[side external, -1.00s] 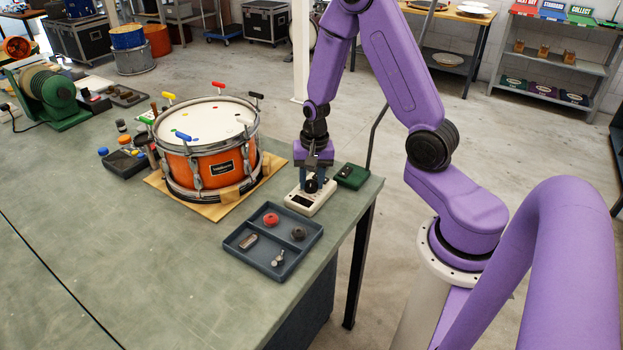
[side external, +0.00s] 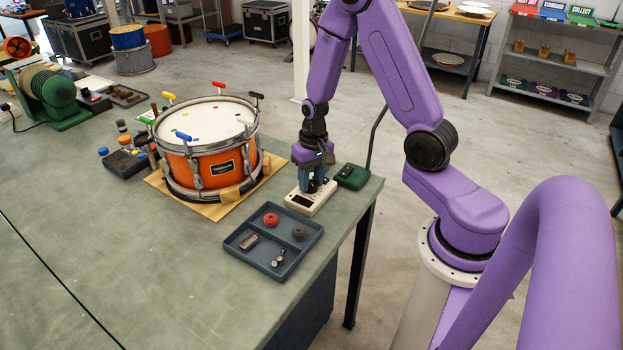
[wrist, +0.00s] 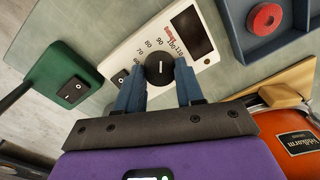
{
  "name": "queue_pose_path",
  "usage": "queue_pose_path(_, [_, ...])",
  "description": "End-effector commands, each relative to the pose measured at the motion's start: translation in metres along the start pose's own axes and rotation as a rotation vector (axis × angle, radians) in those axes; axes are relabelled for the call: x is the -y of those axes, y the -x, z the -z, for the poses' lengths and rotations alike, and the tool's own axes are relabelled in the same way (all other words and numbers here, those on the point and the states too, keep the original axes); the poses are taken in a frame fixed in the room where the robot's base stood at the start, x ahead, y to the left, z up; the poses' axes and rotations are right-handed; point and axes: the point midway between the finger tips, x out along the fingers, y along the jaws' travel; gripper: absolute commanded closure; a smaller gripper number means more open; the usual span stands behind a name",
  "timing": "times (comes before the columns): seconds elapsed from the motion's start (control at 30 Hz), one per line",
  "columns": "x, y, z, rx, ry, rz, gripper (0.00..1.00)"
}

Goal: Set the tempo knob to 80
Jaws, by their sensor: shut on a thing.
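The tempo box (side external: 311,198) is a cream unit with a dark display, near the table's right edge; it also shows in the wrist view (wrist: 138,49). Its round black tempo knob (wrist: 160,69) has a short white pointer line. The line runs nearly straight up in the wrist view, roughly toward the printed 80 and 90; the exact reading cannot be told. My gripper (side external: 316,186) points down over the box. In the wrist view its blue-grey fingers (wrist: 162,76) are on either side of the knob, shut on it. The display's digits are not readable.
A green box (side external: 351,177) stands right behind the tempo box. A dark tray (side external: 262,252) with a red ring and small parts lies in front. An orange drum (side external: 206,165) on a wooden board stands to the left. The table's front left is clear.

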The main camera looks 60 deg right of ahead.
Motion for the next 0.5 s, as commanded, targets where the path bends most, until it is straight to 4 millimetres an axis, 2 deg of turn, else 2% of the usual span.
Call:
queue_pose_path(0.2, [0.0008, 0.0003, 0.0008, 0.009, 0.188, 0.000, 0.93])
queue_pose_path(0.5, [0.0010, 0.0002, 0.0008, 0.020, 0.374, 0.000, 0.93])
